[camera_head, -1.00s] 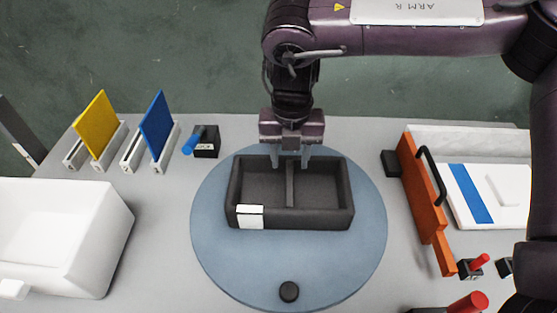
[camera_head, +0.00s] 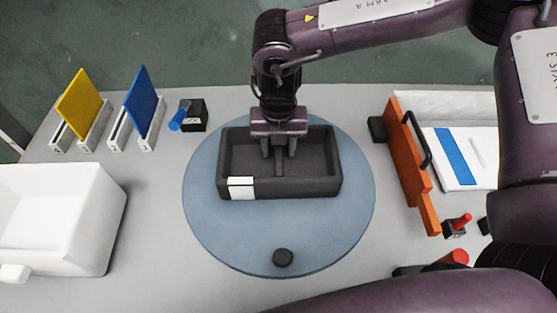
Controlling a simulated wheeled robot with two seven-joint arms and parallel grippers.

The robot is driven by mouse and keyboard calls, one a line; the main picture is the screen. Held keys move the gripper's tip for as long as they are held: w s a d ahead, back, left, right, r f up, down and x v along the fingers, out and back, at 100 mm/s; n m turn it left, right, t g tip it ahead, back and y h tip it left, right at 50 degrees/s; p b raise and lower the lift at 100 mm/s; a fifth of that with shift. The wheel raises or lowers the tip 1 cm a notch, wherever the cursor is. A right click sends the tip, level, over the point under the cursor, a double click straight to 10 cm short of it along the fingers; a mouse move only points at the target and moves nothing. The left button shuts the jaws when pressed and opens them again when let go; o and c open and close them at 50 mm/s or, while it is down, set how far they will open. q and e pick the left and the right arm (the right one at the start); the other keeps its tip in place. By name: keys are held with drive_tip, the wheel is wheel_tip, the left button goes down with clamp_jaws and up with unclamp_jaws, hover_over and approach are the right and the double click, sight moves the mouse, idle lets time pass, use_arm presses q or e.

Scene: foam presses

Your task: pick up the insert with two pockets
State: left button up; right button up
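The insert with two pockets (camera_head: 318,188) is a dark grey open tray with a thin divider (camera_head: 279,168) and a white label at its front left corner. It sits flat on a round blue disc (camera_head: 225,235) in the head view. My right gripper (camera_head: 279,153) points down over the insert's back part. Its two fingers are apart, one on each side of the divider, with a visible gap to it. Whether the fingertips touch the pocket floor cannot be told. My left gripper is not in view.
A white bin (camera_head: 70,220) stands at left. Yellow (camera_head: 79,105) and blue (camera_head: 143,102) panels stand in holders behind it. An orange board with a black handle (camera_head: 412,165) stands at right beside a white tray. A black knob (camera_head: 283,257) sits on the disc's front.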

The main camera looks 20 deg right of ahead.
clamp_jaws()
drive_tip(key=shift+r, duration=0.15)
